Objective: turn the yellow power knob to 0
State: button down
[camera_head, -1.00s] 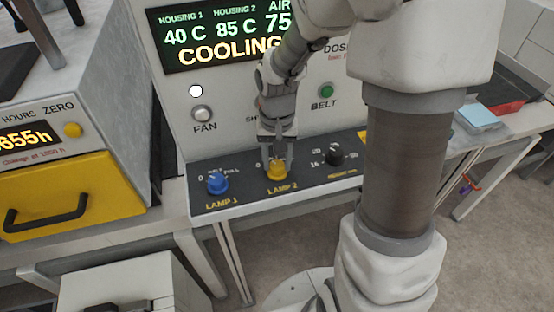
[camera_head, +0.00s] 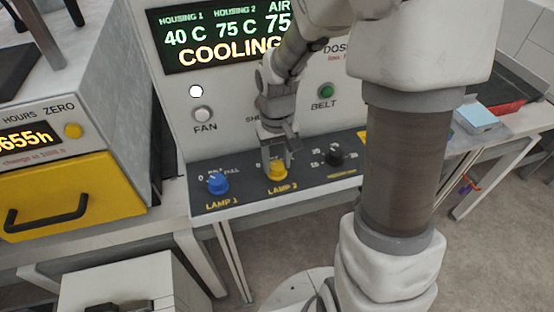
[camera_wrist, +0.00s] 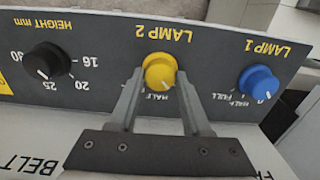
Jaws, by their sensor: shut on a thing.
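The yellow power knob (camera_head: 277,171), labelled LAMP 2, sits on the dark sloping panel between a blue knob and a black knob. My gripper (camera_head: 274,164) reaches down to it from above and is shut on it. In the wrist view the yellow knob (camera_wrist: 160,70) lies between the two fingertips of my gripper (camera_wrist: 161,74), one on each side. That view is upside down to the panel lettering. The knob's white pointer mark shows toward the lower right there, near the HALF and FULL lettering. The yellow knob's 0 mark is not clear in the wrist view.
The blue LAMP 1 knob (camera_head: 217,183) and the black HEIGHT knob (camera_head: 335,155) flank the yellow one closely. Above are the FAN button (camera_head: 202,114), the green BELT button (camera_head: 326,91) and a display (camera_head: 215,40) reading COOLING. A yellow drawer (camera_head: 75,195) stands at left.

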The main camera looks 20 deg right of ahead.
aim_at(278, 168)
jog(key=shift+c, duration=1.8)
grip_release()
notch_tip(278, 168, up, 18)
jog(key=shift+f, duration=0.25)
jog(key=s+r+t, duration=0.2)
jog(key=s+t, duration=0.3)
jog(key=s, duration=0.9)
jog(key=shift+s+t, duration=0.2)
jog(key=shift+t, duration=0.1)
